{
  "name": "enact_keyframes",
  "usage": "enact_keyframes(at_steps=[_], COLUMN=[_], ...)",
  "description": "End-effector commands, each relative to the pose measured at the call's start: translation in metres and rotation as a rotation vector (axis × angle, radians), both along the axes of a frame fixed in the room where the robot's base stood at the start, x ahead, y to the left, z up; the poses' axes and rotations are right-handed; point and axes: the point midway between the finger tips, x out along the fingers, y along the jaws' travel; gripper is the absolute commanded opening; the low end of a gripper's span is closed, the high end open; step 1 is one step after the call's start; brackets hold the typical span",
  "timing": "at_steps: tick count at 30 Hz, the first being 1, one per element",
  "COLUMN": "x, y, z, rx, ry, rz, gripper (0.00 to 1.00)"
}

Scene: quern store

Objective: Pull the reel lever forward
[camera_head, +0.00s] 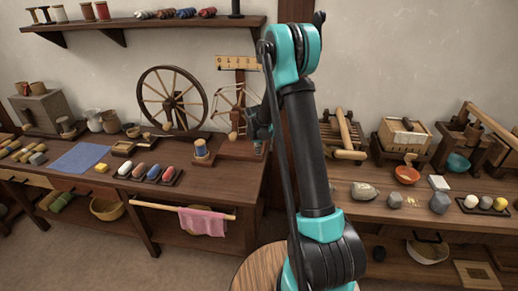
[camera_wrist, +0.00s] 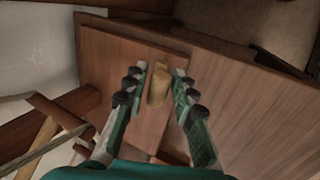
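The reel (camera_head: 238,100), a light spoked wheel on a wooden post, stands on its base board (camera_head: 240,150) at the right end of the left table. In the wrist view a rounded, light wooden knob (camera_wrist: 160,88), seemingly the reel lever's end, stands over the reddish board. My gripper (camera_wrist: 160,76) is open, with a green-padded finger on each side of the knob. Narrow gaps seem to show between the fingers and the knob. In the head view the gripper (camera_head: 257,135) is beside the reel, largely hidden by my arm.
A spinning wheel (camera_head: 174,98) stands left of the reel, with a blue thread spool (camera_head: 202,150) in front of it. Coloured skeins (camera_head: 153,173) lie nearer the table's front. A rod with pink cloth (camera_head: 202,221) hangs below. The right table (camera_head: 343,205) stands beyond my arm.

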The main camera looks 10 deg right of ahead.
Motion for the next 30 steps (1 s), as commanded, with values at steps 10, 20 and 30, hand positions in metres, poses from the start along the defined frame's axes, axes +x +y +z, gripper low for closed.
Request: enact_keyframes(at_steps=[10, 20, 30], x=[-0.0003, -0.0077, -0.0088], y=[0.0001, 0.0027, 0.0026], z=[0.0, -0.0041, -0.0042], rx=[-0.001, -0.05, -0.058], ry=[-0.004, -0.155, -0.18], rz=[0.0, 0.0, -0.001], gripper=[0.0, 0.0, 0.0])
